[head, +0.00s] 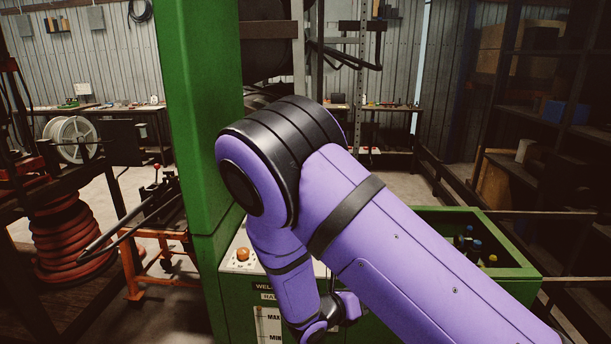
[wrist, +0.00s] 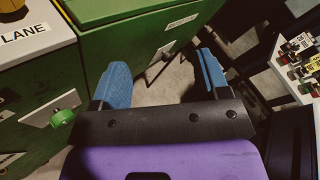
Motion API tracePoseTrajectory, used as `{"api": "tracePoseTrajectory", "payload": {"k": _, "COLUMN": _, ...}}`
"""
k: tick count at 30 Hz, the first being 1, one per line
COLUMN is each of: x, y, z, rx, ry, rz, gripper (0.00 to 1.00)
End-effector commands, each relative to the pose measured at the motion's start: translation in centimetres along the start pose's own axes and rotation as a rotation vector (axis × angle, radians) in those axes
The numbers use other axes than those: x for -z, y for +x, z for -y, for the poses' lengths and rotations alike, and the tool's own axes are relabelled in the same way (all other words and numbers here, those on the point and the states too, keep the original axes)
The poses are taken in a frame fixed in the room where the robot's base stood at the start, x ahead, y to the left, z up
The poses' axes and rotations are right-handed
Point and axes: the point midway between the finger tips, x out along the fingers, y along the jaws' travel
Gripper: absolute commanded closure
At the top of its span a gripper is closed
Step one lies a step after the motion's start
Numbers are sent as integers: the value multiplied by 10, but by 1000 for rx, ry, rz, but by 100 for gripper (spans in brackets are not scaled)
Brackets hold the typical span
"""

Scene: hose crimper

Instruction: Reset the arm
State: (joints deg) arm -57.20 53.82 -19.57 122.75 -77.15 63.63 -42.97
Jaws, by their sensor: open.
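My arm is purple with black joints and reaches across the head view, bent at the elbow in front of the green machine (head: 195,130). My gripper (wrist: 165,80) shows in the wrist view with two blue fingers spread wide apart. Nothing is between them; grey floor shows through the gap. In the head view the gripper's fingers are hidden or too low to make out. In the wrist view the green cabinet (wrist: 130,40) stands just beyond the left finger.
An orange button (head: 243,254) sits on the machine's panel. A green bin (head: 500,250) with bottles is at right. A green knob (wrist: 62,117) is close left of the gripper; a panel of buttons (wrist: 303,65) is at right. A red hose coil (head: 72,240) stands left.

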Motion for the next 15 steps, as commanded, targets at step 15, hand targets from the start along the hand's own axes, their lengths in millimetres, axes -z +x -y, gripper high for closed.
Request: {"api": "tracePoseTrajectory", "payload": {"k": 15, "x": -66, "y": 21, "z": 137, "rx": 236, "ry": 700, "rz": -481, "gripper": 31}}
